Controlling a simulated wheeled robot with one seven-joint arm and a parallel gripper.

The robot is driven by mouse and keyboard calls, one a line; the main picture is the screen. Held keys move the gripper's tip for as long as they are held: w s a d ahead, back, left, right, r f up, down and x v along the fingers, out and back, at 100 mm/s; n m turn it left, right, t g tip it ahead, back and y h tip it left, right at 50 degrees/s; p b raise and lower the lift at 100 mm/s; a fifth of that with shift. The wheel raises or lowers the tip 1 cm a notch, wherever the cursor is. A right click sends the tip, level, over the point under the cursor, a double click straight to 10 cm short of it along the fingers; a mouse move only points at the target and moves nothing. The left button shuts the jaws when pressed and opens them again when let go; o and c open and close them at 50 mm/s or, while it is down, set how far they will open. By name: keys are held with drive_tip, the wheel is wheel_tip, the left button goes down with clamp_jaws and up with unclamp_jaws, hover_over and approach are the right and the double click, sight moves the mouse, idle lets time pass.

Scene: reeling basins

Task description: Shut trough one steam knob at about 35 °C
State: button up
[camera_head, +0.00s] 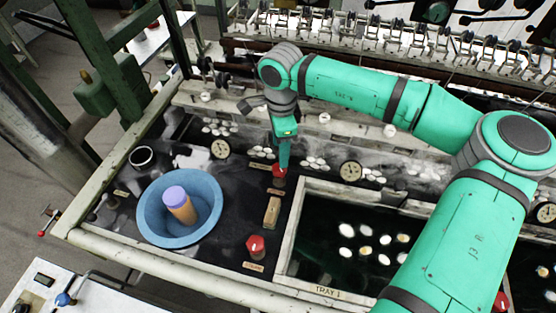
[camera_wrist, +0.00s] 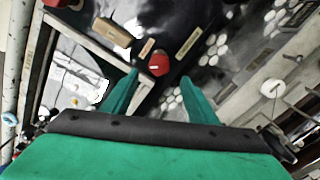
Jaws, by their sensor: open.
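My gripper (camera_head: 282,166) reaches down over the upper red knob (camera_head: 279,172), its fingers open. In the wrist view, the same red knob (camera_wrist: 158,64) shows between and just beyond the open fingertips (camera_wrist: 160,75); whether they touch it I cannot tell. A second red knob (camera_head: 255,246) stands nearer the front edge, left of the water-filled trough (camera_head: 290,240) marked "TRAY 1". The small labels by the knobs are too blurred to read surely. A round dial (camera_head: 350,172) sits behind the trough and another dial (camera_head: 220,148) is at left; neither reading is legible.
A blue basin (camera_head: 150,215) holding an orange-and-purple cylinder (camera_head: 180,207) stands left of the knobs. A wooden block (camera_head: 272,212) lies between the two knobs. White cocoons (camera_head: 365,250) float in the trough. A reeling frame with several metal fittings (camera_head: 390,38) runs along the back.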

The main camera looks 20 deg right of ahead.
sight(279, 169)
wheel_tip(279, 169, down, 8)
drive_tip(key=shift+s+r, duration=0.1)
drive_tip(key=shift+r, duration=0.15)
drive_tip(key=c, duration=1.1)
